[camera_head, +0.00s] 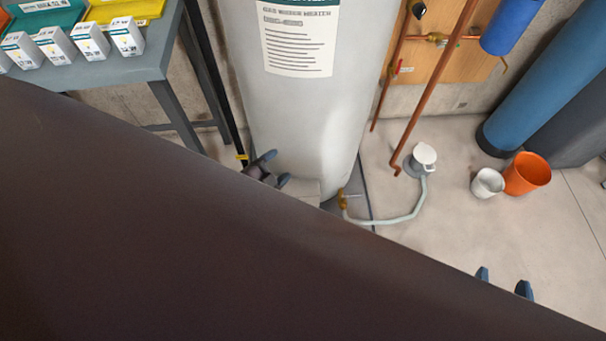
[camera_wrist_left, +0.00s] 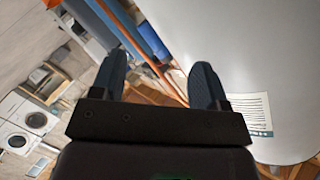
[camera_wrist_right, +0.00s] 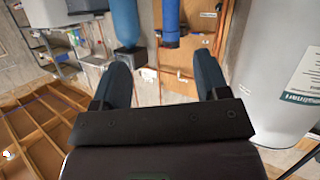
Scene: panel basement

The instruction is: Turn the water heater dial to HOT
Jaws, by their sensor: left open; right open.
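The water heater (camera_head: 290,110) is a tall light-grey cylinder with a white label (camera_head: 299,38), at the top middle of the head view. Its dial is not clearly visible; the heater's lower front is partly hidden by my dark arm link. My left gripper (camera_head: 270,170) is open and empty, close to the heater's lower left side. In the left wrist view the heater (camera_wrist_left: 240,60) fills the right, beside the open fingers. My right gripper (camera_head: 504,282) is open and empty, low at the right, well apart from the heater. The right wrist view shows the heater (camera_wrist_right: 285,75) at the right.
A grey table (camera_head: 150,68) with several small boxes stands left of the heater. A brass drain valve (camera_head: 343,200) with a hose leads to a white-topped floor fitting (camera_head: 424,155). Copper pipes (camera_head: 436,80), an orange bucket (camera_head: 527,174) and a blue tank (camera_head: 550,85) are right.

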